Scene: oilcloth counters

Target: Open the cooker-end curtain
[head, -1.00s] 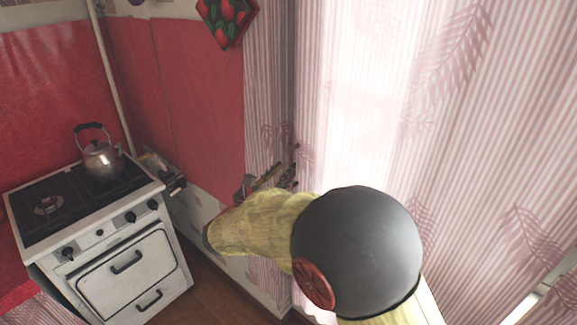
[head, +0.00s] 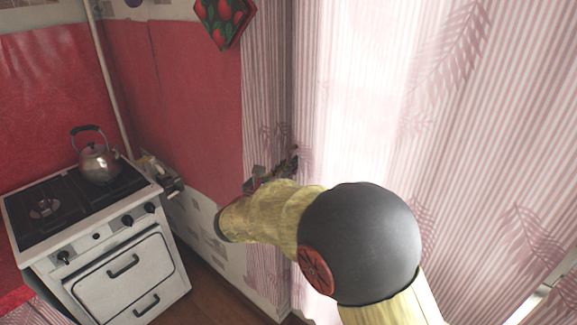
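The cooker-end curtain (head: 268,85) is pink and white striped with a fern-leaf print. It hangs beside the red wall covering, to the right of the cooker (head: 105,235). To its right is a bright, window-lit stretch of similar striped cloth (head: 350,100); I cannot tell exactly where one panel ends. My gripper (head: 280,168) is in front of the curtain, at its right-hand part, mostly seen from behind. My yellow-sleeved arm hides part of it and the cloth below. The fingers are small and dark, and I cannot tell whether they are closed on cloth.
A metal kettle (head: 99,163) stands on the cooker. A small metal item (head: 160,175) sits beside the cooker, near the wall. A red strawberry-print potholder (head: 222,20) hangs above. A strip of wooden floor (head: 215,285) is free between the cooker and the wall.

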